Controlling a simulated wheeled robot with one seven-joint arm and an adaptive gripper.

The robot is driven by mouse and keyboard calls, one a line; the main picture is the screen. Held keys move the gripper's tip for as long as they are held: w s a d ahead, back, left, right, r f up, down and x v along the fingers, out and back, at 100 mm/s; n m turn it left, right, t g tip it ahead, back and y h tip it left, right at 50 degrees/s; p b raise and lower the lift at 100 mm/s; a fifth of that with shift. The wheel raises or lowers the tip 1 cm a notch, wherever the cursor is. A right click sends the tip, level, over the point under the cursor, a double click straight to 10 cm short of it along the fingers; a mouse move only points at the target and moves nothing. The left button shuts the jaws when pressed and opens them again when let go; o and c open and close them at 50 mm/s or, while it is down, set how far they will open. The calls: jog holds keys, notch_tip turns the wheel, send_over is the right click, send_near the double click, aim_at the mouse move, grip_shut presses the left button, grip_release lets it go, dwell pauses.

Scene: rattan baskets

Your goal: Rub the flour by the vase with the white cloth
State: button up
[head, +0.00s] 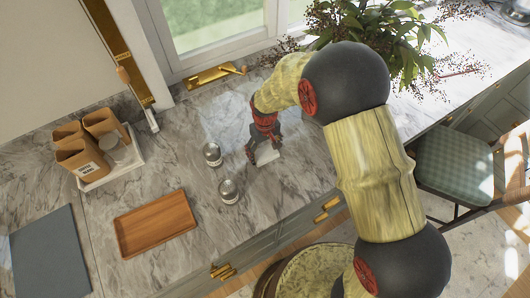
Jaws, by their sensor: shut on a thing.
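The white cloth (267,155) is at my gripper, low over the marble counter or touching it; I cannot tell which. My gripper (262,148) points down and is shut on the cloth, to the right of two metal cans. Leafy branches with dark berries (388,35) stand at the upper right, by the window. Their vase is hidden behind my arm. I cannot make out any flour; a pale bright area of the counter lies behind my gripper, and it may be only light.
Two metal cans (212,154) (229,191) stand close left of my gripper. A wooden tray (155,223), a dark board (48,258) and a white tray (137,160) with brown canisters lie farther left. A cushioned stool (453,165) stands right of the counter.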

jog(key=r, duration=0.1)
jog(key=r+p, duration=0.1)
jog(key=r, duration=0.2)
jog(key=shift+s+d+r, duration=0.1)
jog(key=shift+s+d, duration=0.05)
jog(key=shift+s, duration=0.1)
jog(key=shift+w+r+p, duration=0.25)
jog(key=shift+r+p, duration=0.3)
jog(key=shift+p, duration=0.05)
jog(key=shift+s+r+p, duration=0.15)
jog(key=shift+r+p, duration=0.65)
jog(key=shift+r, duration=0.7)
